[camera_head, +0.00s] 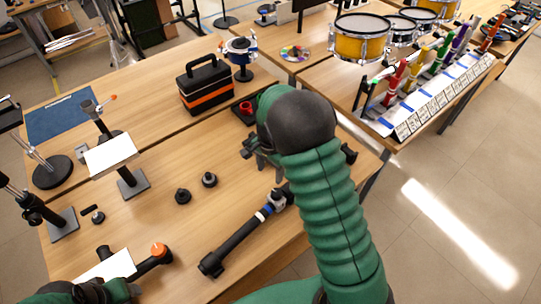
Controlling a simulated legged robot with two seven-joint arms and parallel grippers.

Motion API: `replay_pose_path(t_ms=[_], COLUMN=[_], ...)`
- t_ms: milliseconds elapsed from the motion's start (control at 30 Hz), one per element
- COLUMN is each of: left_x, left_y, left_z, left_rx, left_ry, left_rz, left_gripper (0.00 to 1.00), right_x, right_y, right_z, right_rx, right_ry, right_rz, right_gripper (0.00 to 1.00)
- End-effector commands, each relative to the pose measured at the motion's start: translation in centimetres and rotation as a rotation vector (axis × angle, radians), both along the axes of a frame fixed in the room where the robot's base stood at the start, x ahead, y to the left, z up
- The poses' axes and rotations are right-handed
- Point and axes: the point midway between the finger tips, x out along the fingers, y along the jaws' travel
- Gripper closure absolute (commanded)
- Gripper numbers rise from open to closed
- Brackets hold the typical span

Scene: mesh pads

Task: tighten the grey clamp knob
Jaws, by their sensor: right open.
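A light grey clamp (278,198) sits on a long black tube that lies slanting on the front table. I cannot make out for certain which part of it is its knob. My right gripper (262,158) is open and empty. It is above the table, beyond and slightly left of the clamp in the picture, and looks apart from it. My green right arm hides the table to the right of the clamp. Part of my left arm shows at the bottom left edge, but its fingers cannot be made out.
Two small black knobs (209,180) stand on the open table middle. A black rod with an orange end (158,250) lies at front left. Stands with white plates (110,155) are at left. A black-orange toolbox (206,88) and dark tray (245,110) are behind.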

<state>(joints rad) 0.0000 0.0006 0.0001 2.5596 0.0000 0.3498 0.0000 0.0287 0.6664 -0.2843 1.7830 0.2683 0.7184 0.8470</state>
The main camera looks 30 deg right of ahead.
Motion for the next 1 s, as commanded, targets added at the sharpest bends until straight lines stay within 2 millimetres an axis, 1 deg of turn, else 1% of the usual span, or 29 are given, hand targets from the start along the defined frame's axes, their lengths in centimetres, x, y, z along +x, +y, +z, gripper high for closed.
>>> replay_pose_path(t_ms=[33, 100, 200, 300, 400, 533, 900, 967, 1000], left_x=[0.0, 0.0, 0.0, 0.0, 0.0, 0.0, 0.0, 0.0, 0.0], left_y=[0.0, 0.0, 0.0, 0.0, 0.0, 0.0, 0.0, 0.0, 0.0], left_z=[-0.2, -0.3, -0.5, -0.6, -0.6, -0.6, -0.6, -0.6, -0.6], left_rx=[0.000, 0.000, 0.000, 0.000, 0.000, 0.000, 0.000, 0.000, 0.000], left_ry=[0.000, 0.000, 0.000, 0.000, 0.000, 0.000, 0.000, 0.000, 0.000], left_rz=[0.000, 0.000, 0.000, 0.000, 0.000, 0.000, 0.000, 0.000, 0.000], left_gripper=[0.40, 0.40, 0.40, 0.40, 0.40, 0.40, 0.40, 0.40, 0.40], right_x=[0.1, 0.0, 0.0, 0.1, 0.1, 0.1, 0.0, -0.4, -1.0], right_y=[0.0, -0.1, -0.1, -0.2, -0.2, -0.2, -0.2, 0.2, 0.8], right_z=[1.7, 3.8, 6.5, 8.5, 9.6, 10.1, 10.1, 10.0, 9.8], right_rx=[-0.002, -0.004, -0.007, -0.009, -0.011, -0.011, -0.011, -0.010, -0.007], right_ry=[-0.012, -0.018, -0.023, -0.024, -0.025, -0.025, -0.027, -0.030, -0.038], right_rz=[0.001, 0.000, 0.000, -0.001, -0.002, -0.003, 0.000, 0.033, 0.089], right_gripper=[0.41, 0.41, 0.41, 0.41, 0.41, 0.41, 0.41, 0.41, 0.41])
